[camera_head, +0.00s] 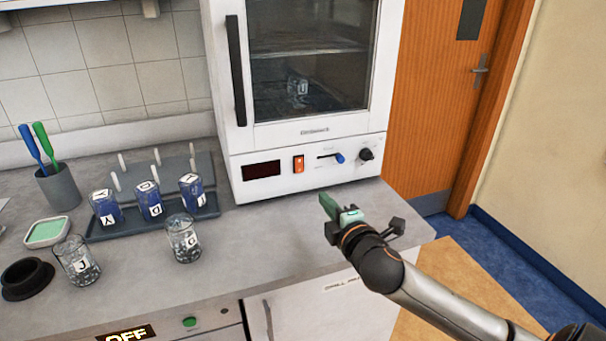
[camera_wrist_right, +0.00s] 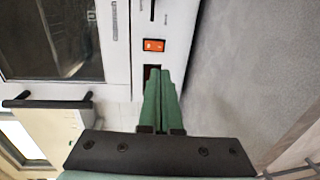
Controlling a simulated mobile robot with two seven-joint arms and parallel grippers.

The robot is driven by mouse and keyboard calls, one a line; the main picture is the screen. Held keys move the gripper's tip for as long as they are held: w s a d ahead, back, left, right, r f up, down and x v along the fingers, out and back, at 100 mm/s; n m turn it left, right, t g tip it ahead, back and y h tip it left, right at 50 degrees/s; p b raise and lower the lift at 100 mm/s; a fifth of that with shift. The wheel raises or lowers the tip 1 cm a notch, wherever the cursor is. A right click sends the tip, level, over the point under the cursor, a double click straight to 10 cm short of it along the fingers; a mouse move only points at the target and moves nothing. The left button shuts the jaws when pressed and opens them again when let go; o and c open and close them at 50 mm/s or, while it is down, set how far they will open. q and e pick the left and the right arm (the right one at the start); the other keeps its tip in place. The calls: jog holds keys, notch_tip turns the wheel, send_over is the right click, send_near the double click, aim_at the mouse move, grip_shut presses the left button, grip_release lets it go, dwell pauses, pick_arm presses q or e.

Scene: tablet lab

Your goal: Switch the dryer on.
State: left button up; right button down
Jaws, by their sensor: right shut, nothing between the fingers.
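The dryer (camera_head: 320,172) is a white cabinet with a glass door, standing on the counter; its door is closed. Its front panel has a dark display (camera_head: 262,170), an orange rocker switch (camera_head: 298,164), a slider with a blue tip (camera_head: 339,158) and a black knob (camera_head: 366,154). The orange switch also shows in the right wrist view (camera_wrist_right: 153,45), just beyond my fingertips. My right gripper (camera_head: 326,203), with green fingers, is shut and empty, in front of and below the panel. Its fingertips (camera_wrist_right: 160,72) overlap the display in the wrist view; contact cannot be told. My left gripper is not in view.
Beakers with labels (camera_head: 184,240) and a drying rack tray (camera_head: 210,209) with blue-filled labelled containers stand left of the dryer. A lit OFF display (camera_head: 127,334) is at the counter front. The counter before the dryer is clear.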

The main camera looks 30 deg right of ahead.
aim_at(300, 171)
jog(key=shift+w, duration=0.1)
jog(key=x, duration=1.4)
jog(key=shift+f, duration=0.1)
jog(key=shift+f, duration=0.1)
